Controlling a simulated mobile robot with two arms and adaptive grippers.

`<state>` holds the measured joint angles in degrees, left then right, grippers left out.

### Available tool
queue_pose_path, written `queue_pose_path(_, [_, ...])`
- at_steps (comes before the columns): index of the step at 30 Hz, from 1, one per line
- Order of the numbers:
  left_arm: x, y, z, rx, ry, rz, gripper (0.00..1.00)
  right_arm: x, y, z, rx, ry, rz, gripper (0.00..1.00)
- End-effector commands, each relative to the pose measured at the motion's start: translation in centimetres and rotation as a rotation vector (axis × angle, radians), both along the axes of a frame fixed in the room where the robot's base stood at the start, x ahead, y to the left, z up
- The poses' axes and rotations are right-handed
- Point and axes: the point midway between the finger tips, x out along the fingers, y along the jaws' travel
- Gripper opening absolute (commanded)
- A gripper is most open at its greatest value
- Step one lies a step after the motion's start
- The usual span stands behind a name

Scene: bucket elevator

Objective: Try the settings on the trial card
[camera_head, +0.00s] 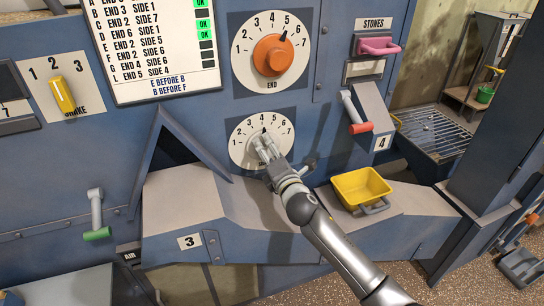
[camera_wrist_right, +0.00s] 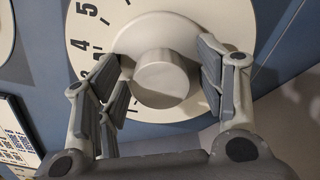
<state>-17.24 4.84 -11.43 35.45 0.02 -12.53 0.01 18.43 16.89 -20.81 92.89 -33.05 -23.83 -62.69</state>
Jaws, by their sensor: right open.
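The trial card (camera_head: 150,45) is at top left, with END and SIDE settings and a column of lamps; several read OK and others are dark. The END dial (camera_head: 243,60) has an orange knob (camera_head: 273,56) with its pointer near 5. The lower dial (camera_head: 238,150) has a pale knob, mostly hidden by my right gripper (camera_head: 264,150); its dark mark seems near 4. In the right wrist view, the open gripper's (camera_wrist_right: 165,80) fingers stand on both sides of the pale knob (camera_wrist_right: 162,80). I cannot tell whether they touch it. My left gripper is not in view.
A yellow bin (camera_head: 362,186) stands on the ledge right of my forearm. A red-handled lever (camera_head: 352,110) and a pink STONES handle (camera_head: 378,46) are at right. A green-handled lever (camera_head: 96,215) and a yellow BRAKE switch (camera_head: 62,94) are at left.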

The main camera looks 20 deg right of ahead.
Motion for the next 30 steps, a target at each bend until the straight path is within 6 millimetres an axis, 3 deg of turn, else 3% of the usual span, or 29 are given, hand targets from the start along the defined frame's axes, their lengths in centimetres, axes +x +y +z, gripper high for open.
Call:
queue_pose_path(5, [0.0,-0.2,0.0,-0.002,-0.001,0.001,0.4,-1.5,-0.1,-0.1,-0.001,0.001,0.0,0.63])
queue_pose_path(19, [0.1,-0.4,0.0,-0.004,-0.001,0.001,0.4,-9.9,-0.4,-0.2,-0.001,0.003,0.0,0.63])
queue_pose_path(24, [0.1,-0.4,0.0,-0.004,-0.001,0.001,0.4,-11.4,-0.4,-0.1,0.001,0.002,0.0,0.63])
queue_pose_path(30, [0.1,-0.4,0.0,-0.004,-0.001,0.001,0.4,-11.9,-0.4,-0.1,0.0,0.001,0.0,0.63])
